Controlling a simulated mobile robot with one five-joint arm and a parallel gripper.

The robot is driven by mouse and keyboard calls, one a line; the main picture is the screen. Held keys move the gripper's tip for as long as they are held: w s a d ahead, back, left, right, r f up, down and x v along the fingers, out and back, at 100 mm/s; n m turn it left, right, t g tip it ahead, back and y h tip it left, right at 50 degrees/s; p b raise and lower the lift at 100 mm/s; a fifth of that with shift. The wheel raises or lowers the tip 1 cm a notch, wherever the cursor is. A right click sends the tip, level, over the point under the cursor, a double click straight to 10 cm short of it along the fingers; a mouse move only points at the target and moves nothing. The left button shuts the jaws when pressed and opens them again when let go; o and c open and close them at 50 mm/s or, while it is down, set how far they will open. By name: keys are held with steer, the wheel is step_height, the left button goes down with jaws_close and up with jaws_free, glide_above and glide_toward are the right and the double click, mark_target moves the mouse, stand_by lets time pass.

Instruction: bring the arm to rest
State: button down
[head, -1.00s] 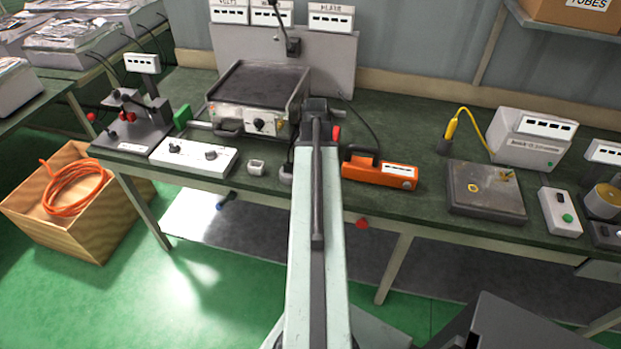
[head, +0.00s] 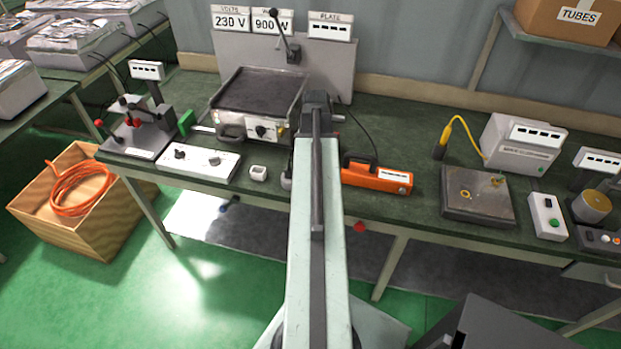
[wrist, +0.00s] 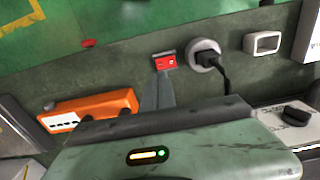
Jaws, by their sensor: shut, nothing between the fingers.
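My arm stretches forward from the bottom middle of the head view over the bench, its dark wrist end in front of the hotplate unit. My gripper's fingers are hidden there. In the wrist view my gripper (wrist: 158,92) shows as a narrow grey shape beyond my pale wrist housing, closed and with nothing seen in it. A small red piece with white marks (wrist: 165,61) appears at its tip; I cannot tell whether they touch. The hotplate unit (head: 258,91) has a knob on its front. The panel displays behind it read 230 V (head: 231,19) and 900 W (head: 272,20); the plate display (head: 330,26) shows dashes.
The green bench (head: 405,135) holds an orange device (head: 375,178) right of my arm, a white knob box (head: 194,161) at left, and a grey block (head: 478,196) at right. A round plug socket (wrist: 204,55) lies near my gripper. A wooden crate (head: 95,225) stands on the floor.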

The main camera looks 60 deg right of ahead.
stand_by(0.4)
steer(key=w+a+n, duration=0.5)
steer(key=w+a, duration=1.3)
steer(key=a, duration=0.1)
steer(key=w+a+n, duration=0.2)
steer(key=a+n, duration=0.2)
steer(key=a, duration=1.1)
steer(key=w+a+n, duration=0.1)
steer(key=a+n, duration=0.4)
steer(key=a, duration=1.1)
steer(key=shift+w+n, duration=0.3)
steer(key=shift+w, duration=0.1)
